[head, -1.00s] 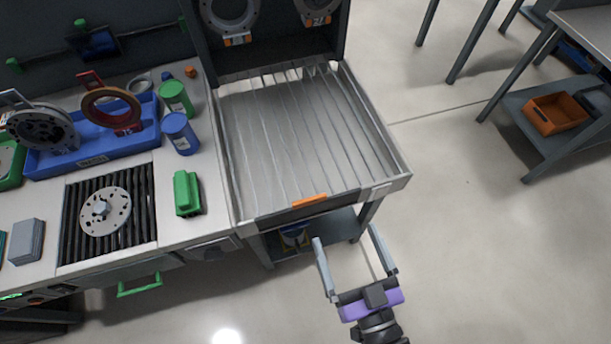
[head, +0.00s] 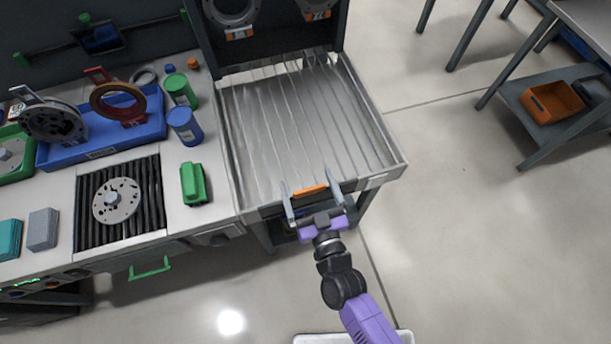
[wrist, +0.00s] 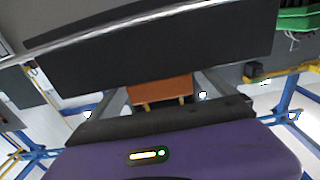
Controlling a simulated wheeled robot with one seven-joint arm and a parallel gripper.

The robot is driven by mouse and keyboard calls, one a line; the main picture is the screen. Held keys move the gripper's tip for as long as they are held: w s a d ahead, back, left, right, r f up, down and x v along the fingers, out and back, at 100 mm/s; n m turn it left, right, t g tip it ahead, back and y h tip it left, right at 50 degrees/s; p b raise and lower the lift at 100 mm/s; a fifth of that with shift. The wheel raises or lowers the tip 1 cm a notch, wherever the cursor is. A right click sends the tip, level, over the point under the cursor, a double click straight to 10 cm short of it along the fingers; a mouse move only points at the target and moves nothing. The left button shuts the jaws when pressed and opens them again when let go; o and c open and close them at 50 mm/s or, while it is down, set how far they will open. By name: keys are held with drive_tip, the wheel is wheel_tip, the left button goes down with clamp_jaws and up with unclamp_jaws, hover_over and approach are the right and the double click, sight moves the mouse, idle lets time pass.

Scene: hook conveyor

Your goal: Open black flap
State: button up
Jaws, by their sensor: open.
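The black flap (wrist: 160,52) fills the upper part of the wrist view as a dark flat panel. In the head view it is the dark strip (head: 262,213) along the front edge of the roller conveyor. Its orange handle (head: 310,191) also shows in the wrist view (wrist: 160,91). My gripper (head: 309,185) is open, with one finger on each side of the handle. The fingers look close to the handle, but I cannot tell whether they touch it.
The slatted conveyor bed (head: 300,130) is empty. Left of it is a bench with a green block (head: 193,184), a blue can (head: 184,126), a green can (head: 181,90) and a blue tray (head: 85,150). Open floor (head: 460,230) lies to the right.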

drive_tip(key=shift+x, duration=0.85)
drive_tip(key=shift+c, duration=0.4)
clamp_jaws()
drive_tip(key=shift+f, duration=0.1)
